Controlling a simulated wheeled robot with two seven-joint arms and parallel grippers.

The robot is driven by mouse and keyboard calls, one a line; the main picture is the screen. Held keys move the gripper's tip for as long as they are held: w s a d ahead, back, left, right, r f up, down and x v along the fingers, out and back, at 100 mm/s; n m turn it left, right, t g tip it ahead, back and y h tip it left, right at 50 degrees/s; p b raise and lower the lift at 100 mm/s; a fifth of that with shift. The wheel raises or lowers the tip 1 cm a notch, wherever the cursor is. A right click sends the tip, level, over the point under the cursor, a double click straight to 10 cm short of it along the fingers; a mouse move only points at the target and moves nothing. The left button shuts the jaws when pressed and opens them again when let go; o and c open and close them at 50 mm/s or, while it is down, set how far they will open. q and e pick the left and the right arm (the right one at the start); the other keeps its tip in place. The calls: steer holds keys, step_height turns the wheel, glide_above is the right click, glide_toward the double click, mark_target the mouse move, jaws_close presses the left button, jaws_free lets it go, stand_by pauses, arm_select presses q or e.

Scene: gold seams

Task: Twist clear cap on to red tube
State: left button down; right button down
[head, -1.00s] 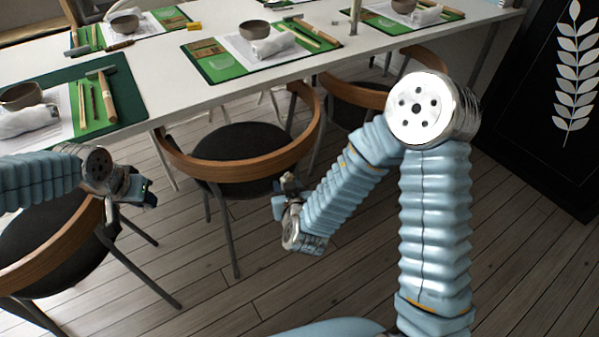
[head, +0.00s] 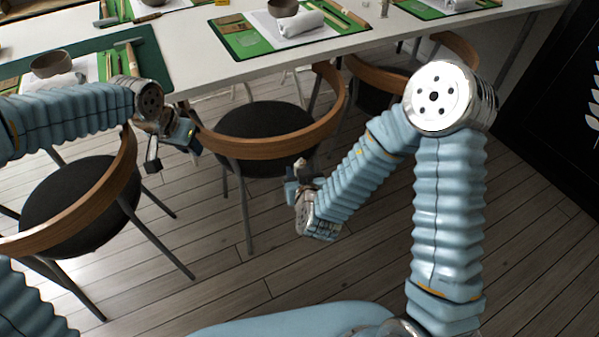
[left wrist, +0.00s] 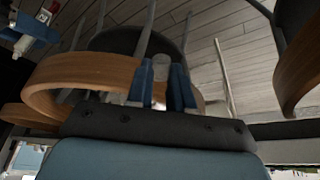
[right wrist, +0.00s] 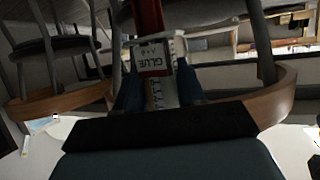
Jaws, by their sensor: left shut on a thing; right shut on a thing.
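My right gripper (head: 295,178) hangs lower and to the right, apart from the left one. In the right wrist view its fingers (right wrist: 160,92) are shut on the red tube (right wrist: 150,18), which has a white and dark GLUE label (right wrist: 152,57) and a greyish lower part between the fingers. Cap and tube are apart. Both are too small to make out clearly in the head view.
Wooden-backed chairs with dark seats stand close behind and below the grippers, one in the middle (head: 262,122) and one at left (head: 75,205). The white table (head: 200,75) beyond holds green mats, bowls and tools. The wooden floor (head: 230,265) in front is clear.

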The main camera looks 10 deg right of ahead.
arm_select(q)
steer(key=shift+m+h, duration=0.4)
steer(key=shift+m, duration=0.5)
steer(key=d+r, duration=0.1)
steer(key=d, duration=0.1)
steer(key=w+d+r, duration=0.1)
steer(key=d, duration=0.1)
steer(key=w+d+r, duration=0.1)
steer(key=d, duration=0.1)
steer(key=shift+d+r, duration=0.2)
steer(key=m+g+h, duration=0.2)
steer(key=m+g, duration=0.2)
steer(key=m, duration=0.6)
glide_above(302, 159)
steer(key=a, duration=0.1)
steer(key=shift+r, duration=0.3)
steer(key=shift+f, duration=2)
steer(key=shift+a, duration=0.1)
steer(key=shift+f, duration=0.85)
steer(key=shift+f, duration=0.55)
